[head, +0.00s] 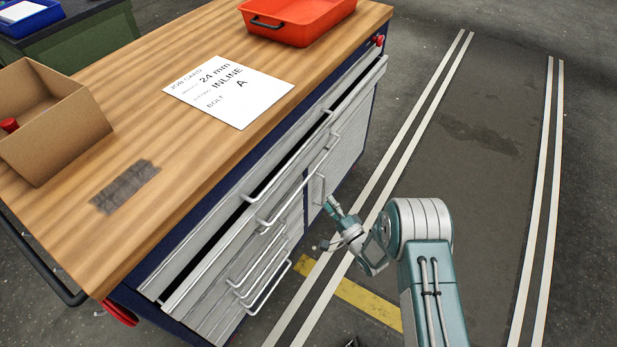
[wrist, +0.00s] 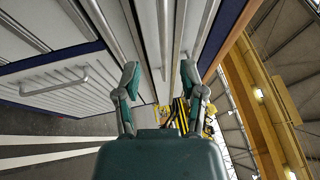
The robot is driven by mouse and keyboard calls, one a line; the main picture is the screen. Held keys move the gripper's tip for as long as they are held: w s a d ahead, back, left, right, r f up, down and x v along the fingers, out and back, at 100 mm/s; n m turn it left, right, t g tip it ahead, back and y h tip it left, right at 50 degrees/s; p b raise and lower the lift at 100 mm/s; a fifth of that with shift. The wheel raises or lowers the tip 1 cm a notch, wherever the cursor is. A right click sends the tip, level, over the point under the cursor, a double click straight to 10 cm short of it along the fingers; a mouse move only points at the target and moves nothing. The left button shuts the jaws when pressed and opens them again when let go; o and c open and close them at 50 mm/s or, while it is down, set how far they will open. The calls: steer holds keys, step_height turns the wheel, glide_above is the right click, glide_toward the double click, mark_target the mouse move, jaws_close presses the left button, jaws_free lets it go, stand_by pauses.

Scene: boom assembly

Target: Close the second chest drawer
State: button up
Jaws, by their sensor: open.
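The workbench chest has pale grey drawer fronts in the head view. The second drawer (head: 224,254) is pulled out a little, with a dark gap along its top edge behind the front. Its long bar handle (head: 300,185) runs along the front. My gripper (head: 328,224) is open and empty, in front of the chest near the cupboard door, to the right of the drawer handles. In the wrist view my gripper (wrist: 160,75) has its fingers spread apart, with long handle bars (wrist: 165,40) showing beyond and between them. I cannot tell whether a finger touches a bar.
The wooden top (head: 130,130) holds a red tray (head: 298,28), a job card (head: 228,90) and a cardboard box (head: 50,120). Several lower drawer handles (head: 262,270) stick out. A cupboard door (head: 335,175) is right of the lower drawers. Floor (head: 470,170) to the right is clear.

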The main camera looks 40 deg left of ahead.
mark_target(309, 176)
steer(key=x, duration=1)
steer(key=shift+s+a+r, duration=0.1)
steer(key=shift+a+r, duration=0.15)
steer(key=shift+a, duration=0.15)
jaws_close()
